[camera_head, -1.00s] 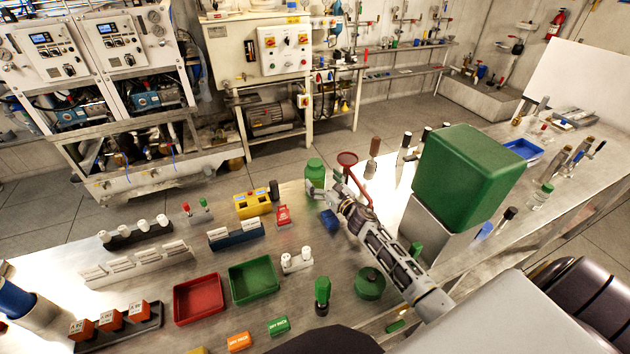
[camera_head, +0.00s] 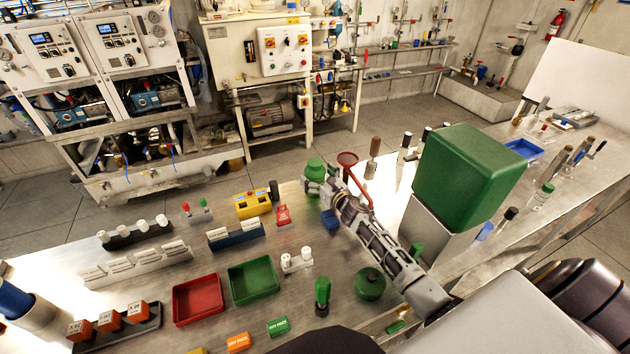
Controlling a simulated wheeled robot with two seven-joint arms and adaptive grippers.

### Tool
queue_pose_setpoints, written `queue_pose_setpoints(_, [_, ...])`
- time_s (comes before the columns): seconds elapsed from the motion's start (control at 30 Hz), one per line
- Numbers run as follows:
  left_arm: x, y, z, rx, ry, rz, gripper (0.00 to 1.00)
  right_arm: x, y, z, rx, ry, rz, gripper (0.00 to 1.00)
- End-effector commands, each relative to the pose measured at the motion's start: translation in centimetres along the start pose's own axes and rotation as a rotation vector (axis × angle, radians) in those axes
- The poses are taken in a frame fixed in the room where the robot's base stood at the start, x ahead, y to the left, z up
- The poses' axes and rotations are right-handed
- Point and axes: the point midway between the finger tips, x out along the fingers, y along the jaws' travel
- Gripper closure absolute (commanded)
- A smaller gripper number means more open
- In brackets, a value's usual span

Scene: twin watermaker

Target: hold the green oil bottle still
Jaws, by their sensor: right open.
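A green bottle (camera_head: 315,164) stands near the far edge of the bench. I take it for the oil bottle. My right gripper (camera_head: 319,186) is at the bottle, its open jaws in front of the lower part and hiding much of it. I cannot tell whether the fingers touch it. My right arm reaches up to it from the lower right. My left gripper is not in view.
A large green box (camera_head: 470,178) stands right of my arm. A yellow box (camera_head: 253,204), a red tray (camera_head: 198,299) and a green tray (camera_head: 253,282) lie to the left.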

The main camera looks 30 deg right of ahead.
Motion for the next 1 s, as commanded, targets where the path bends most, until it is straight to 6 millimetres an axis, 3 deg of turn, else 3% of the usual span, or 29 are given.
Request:
queue_pose_setpoints(0.07, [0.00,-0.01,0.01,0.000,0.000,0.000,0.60,-0.01,0.01,-0.01,0.000,0.000,0.000,0.06])
queue_pose_setpoints(0.57, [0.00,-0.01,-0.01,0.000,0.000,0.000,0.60,-0.01,0.00,-0.01,0.000,0.000,0.000,0.70])
queue_pose_setpoints(1.0, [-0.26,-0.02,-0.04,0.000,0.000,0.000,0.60,0.03,0.00,0.48,0.000,-0.003,0.001,0.70])
